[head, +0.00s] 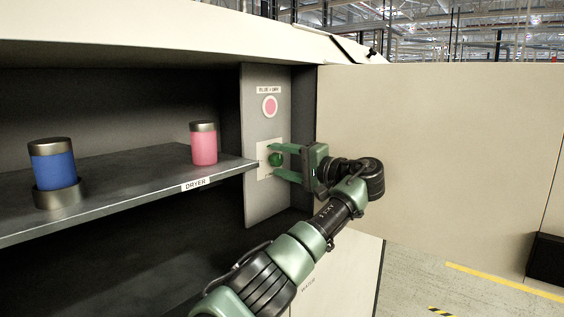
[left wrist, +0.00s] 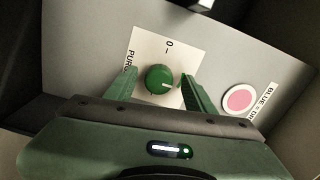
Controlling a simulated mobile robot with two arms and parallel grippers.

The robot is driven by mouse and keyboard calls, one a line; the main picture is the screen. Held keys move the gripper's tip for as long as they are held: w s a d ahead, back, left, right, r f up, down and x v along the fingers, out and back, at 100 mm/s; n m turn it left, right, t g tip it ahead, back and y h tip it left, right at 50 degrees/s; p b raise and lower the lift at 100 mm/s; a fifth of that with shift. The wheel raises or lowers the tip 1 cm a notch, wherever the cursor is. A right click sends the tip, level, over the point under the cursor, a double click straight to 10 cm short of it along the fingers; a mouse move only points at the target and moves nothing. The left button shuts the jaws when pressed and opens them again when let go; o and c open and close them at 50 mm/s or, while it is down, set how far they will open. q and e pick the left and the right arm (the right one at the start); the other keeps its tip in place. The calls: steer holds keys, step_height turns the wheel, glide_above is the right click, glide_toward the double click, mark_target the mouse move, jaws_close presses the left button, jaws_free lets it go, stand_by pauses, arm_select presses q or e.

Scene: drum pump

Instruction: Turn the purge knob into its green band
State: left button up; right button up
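The round green purge knob (head: 275,159) sits on a pale plate (head: 263,164) low on the grey side panel. In the left wrist view the knob (left wrist: 160,79) has a white pointer line toward the right. The plate (left wrist: 157,47) shows a "0" with a tick above the knob and a partly hidden "PUR..." label. In the left wrist view the left gripper (left wrist: 161,77) is open, with small gaps beside the knob. My right gripper is out of view.
A pink round disc (head: 270,106) is above the plate on the panel (head: 257,210). The "DRYER" shelf (head: 130,184) at left bears a pink canister (head: 204,148) and a blue canister (head: 55,170) in a metal cup (head: 59,196). A beige wall (head: 440,150) stands right of the arm.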

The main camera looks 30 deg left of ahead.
arm_select(q)
steer(key=shift+f, duration=0.1)
steer(key=shift+s+d+f+b, duration=0.1)
steer(key=shift+d+b, duration=0.3)
steer(key=shift+d, duration=0.05)
steer(key=d+b, duration=0.2)
steer(key=d, duration=0.4)
steer(key=shift+s+d+b, duration=0.35)
steer(key=shift+d+b, duration=0.05)
